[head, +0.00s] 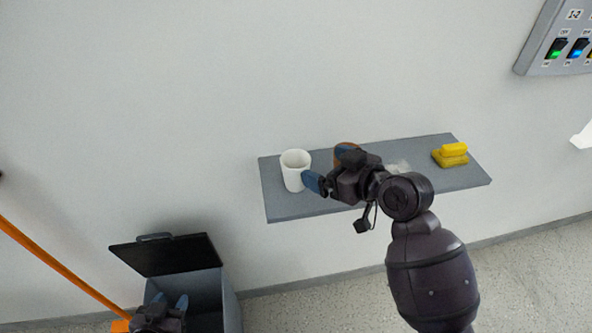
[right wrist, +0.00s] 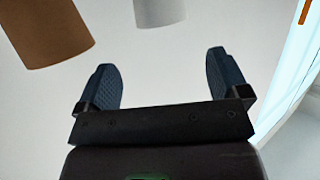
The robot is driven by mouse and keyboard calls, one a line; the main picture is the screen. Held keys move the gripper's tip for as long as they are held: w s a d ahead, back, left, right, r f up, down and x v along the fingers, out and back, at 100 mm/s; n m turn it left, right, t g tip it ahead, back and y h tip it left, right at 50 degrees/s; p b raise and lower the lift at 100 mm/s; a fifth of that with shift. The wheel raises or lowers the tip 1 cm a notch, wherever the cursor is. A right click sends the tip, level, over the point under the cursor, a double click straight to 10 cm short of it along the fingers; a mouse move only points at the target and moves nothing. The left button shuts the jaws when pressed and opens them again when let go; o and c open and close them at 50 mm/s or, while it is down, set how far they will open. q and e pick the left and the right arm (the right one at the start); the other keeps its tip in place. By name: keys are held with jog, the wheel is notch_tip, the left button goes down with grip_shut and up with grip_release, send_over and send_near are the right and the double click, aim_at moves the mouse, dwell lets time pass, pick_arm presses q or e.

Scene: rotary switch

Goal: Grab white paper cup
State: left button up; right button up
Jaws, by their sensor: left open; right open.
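The white paper cup (head: 294,172) stands upright near the left end of the grey wall shelf (head: 290,209). In the right wrist view, the white cup (right wrist: 159,11) shows at the top edge, beyond and between my fingertips, partly cut off. My right gripper (head: 328,167) is open and empty, over the shelf just right of the cup. It also shows open in the right wrist view (right wrist: 164,75). My left gripper (head: 166,300) is low at the left, open, in front of a dark bin.
A brown cup (head: 346,147) stands on the shelf, mostly behind my right gripper; it also shows in the right wrist view (right wrist: 48,33). A yellow object (head: 452,154) lies at the shelf's right. A grey lidded bin (head: 225,292) stands below left. A switch panel (head: 562,45) is upper right.

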aim_at(287, 157)
jog(key=shift+s+f+x, duration=0.1)
jog(key=shift+f+x, duration=0.1)
jog(key=shift+x, duration=1.35)
jog(key=shift+s+f+x, duration=0.1)
jog(key=shift+f+x, duration=0.1)
jog(key=shift+x, duration=1.4)
jog(key=shift+s+f+x, duration=0.1)
jog(key=shift+f+x, duration=0.1)
jog(key=shift+x, duration=1.35)
jog(key=shift+c, duration=0.3)
jog(key=c, duration=0.9)
